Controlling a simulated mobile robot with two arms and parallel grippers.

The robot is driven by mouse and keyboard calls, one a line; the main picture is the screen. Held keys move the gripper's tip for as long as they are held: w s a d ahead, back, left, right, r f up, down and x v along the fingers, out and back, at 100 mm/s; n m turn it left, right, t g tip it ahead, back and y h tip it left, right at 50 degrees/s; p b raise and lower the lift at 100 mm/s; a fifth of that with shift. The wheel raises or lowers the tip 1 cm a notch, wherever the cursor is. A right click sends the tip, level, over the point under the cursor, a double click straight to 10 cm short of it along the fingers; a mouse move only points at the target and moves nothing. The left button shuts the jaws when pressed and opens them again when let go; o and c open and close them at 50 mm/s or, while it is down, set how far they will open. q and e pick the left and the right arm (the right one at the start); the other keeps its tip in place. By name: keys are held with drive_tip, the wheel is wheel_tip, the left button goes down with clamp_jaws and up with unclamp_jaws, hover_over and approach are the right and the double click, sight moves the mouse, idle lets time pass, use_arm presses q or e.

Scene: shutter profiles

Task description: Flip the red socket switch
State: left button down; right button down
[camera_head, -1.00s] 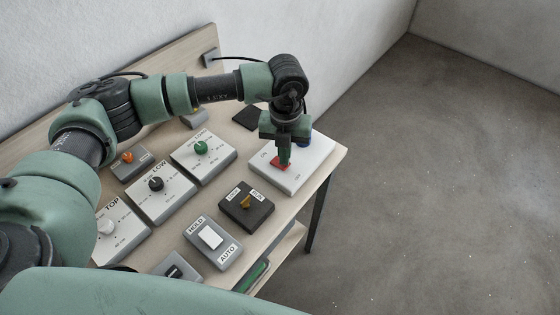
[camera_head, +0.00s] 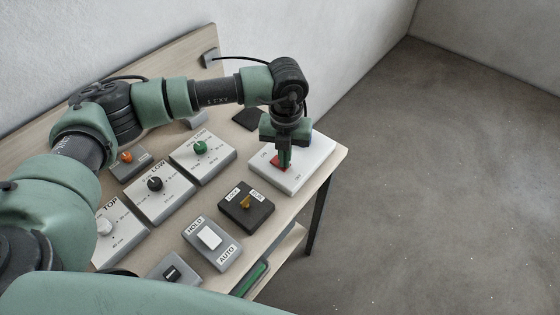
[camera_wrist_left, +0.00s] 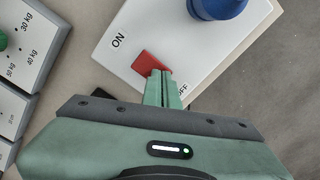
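The red socket switch (camera_head: 277,166) is set in a white socket box (camera_head: 312,169) at the table's right end, between the printed words ON and OFF. The wrist view also shows the red switch (camera_wrist_left: 147,62) and the white box (camera_wrist_left: 180,45). My left gripper (camera_head: 284,165) points down over the switch. Its fingers (camera_wrist_left: 162,78) are together with nothing visible between them, and their tips are at the switch's OFF-side edge. The tips hide part of that edge; I cannot tell whether they press on it. My right gripper is out of view.
A blue plug (camera_wrist_left: 217,6) stands on the white box beside the switch. A black selector box (camera_head: 246,207), a HOLD/AUTO rocker box (camera_head: 212,243) and several dial boxes lie to the left. Open floor lies beyond the table's right edge.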

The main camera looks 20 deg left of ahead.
use_arm(q)
drive_tip(key=shift+s, duration=0.1)
drive_tip(key=shift+r+p, duration=0.6)
drive_tip(key=shift+r, duration=0.3)
drive_tip(key=shift+r+p, duration=1.15)
drive_tip(key=shift+r, duration=1.35)
drive_tip(key=shift+f, duration=0.15)
